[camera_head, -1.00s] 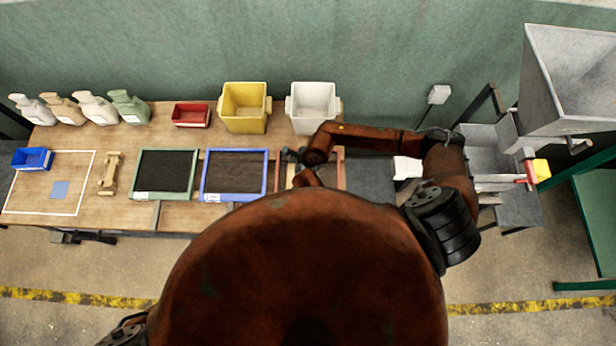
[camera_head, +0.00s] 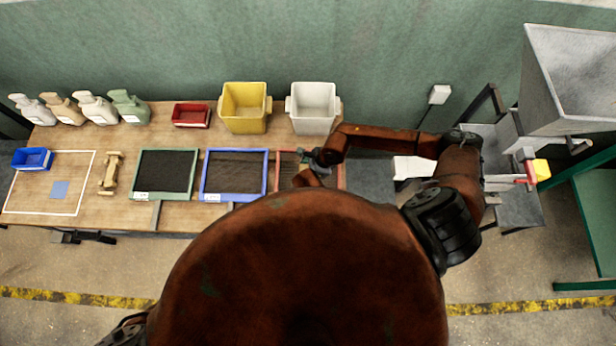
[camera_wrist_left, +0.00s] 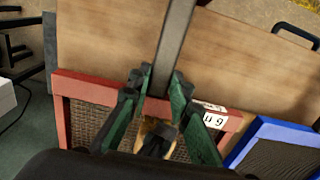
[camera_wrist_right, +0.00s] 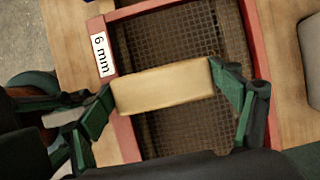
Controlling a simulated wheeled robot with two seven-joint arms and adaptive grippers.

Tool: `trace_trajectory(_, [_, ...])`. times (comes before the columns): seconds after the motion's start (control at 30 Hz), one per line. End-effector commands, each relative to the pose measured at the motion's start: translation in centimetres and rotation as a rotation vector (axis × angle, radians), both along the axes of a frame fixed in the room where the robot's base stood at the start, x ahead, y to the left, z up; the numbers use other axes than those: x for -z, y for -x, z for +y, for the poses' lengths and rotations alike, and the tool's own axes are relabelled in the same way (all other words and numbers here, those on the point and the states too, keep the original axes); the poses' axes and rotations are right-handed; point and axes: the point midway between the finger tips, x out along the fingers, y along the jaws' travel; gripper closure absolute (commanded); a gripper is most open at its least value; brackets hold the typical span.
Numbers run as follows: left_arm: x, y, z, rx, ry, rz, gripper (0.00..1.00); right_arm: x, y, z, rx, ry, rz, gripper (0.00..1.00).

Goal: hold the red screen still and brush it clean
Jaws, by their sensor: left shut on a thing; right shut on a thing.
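The red screen (camera_head: 341,174) lies on the table, mostly hidden in the head view by my own body and arm. In the right wrist view its red frame (camera_wrist_right: 250,40), dark mesh and "6 mm" label show. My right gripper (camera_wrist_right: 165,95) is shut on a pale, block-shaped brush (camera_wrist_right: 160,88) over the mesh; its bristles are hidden. My left gripper (camera_wrist_left: 158,80) is at the frame's labelled edge (camera_wrist_left: 85,88), its fingers either side of a grey metal bar (camera_wrist_left: 174,45) and shut on it. A tan piece shows between those fingers, unclear. The head view hides the left gripper.
A blue-framed screen (camera_head: 234,199) and a green-framed screen (camera_head: 166,199) lie to the left. Yellow (camera_head: 245,127) and white bins (camera_head: 313,127) stand behind. A grey metal machine (camera_head: 565,80) stands right. Bare table (camera_head: 125,218) shows at left.

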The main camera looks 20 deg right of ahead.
Motion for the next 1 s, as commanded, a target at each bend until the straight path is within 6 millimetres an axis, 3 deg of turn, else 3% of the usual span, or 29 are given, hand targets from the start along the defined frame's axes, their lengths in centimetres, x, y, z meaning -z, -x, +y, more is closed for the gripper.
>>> trace_trajectory(1.0, [0.0,0.0,0.1,0.0,-0.002,0.0,1.0,0.3,3.0,-6.0,0.001,0.009,0.007,0.43])
